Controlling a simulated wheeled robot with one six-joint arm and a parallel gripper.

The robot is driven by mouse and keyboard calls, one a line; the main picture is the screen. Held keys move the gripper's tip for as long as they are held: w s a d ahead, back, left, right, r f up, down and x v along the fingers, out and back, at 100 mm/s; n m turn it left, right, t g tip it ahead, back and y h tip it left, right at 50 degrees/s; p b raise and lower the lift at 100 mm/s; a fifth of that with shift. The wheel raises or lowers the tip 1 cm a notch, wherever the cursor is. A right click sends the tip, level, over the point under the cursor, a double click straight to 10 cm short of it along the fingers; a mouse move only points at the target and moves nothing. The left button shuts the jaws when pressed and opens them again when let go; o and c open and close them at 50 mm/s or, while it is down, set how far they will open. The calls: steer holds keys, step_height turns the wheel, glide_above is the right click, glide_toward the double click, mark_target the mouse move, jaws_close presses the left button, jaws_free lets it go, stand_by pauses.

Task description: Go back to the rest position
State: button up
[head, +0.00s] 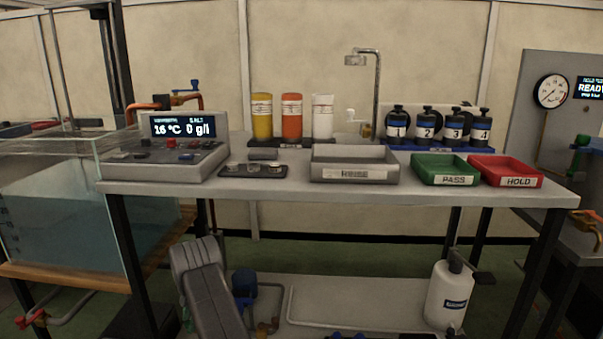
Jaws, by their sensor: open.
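My gripper is not in view. A grey jointed shape at the bottom left looks like a link of my own arm, in front of the bench. Dark numbered cylinders (426,125), marked 1 to 4, stand upright in a row on a blue rack (398,146) at the back right of the bench (290,188). A grey tray marked RINSE (354,174) sits at the front middle. A green PASS tray (447,179) and a red HOLD tray (518,181) sit to its right. All three trays look empty, though their floors show only partly.
A console reading 16 °C and 0 g/l (168,170) stands at the left, beside a water tank (75,220). Yellow, orange and white containers (291,118) and a tap (376,90) stand behind. A white bottle (450,292) is on the lower shelf. A gauge panel (552,90) is far right.

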steer(key=shift+a+m+t, duration=0.3)
steer(key=shift+a+m, duration=0.1)
steer(key=shift+m, duration=0.5)
steer(key=shift+w+a+m+t+p, duration=0.7)
steer(key=shift+m+t+p, duration=0.35)
steer(key=shift+m, duration=1.6)
steer(key=shift+w+a+m+t+p, duration=0.75)
steer(key=shift+m+p, duration=0.45)
steer(key=shift+m, duration=1.4)
steer(key=shift+w+a+m+t+p, duration=0.65)
steer(key=shift+m+t+p, duration=0.4)
steer(key=shift+m, duration=1.6)
steer(key=shift+w+d+h, duration=0.1)
steer(key=shift+d+h, duration=0.05)
steer(key=shift+h, duration=0.15)
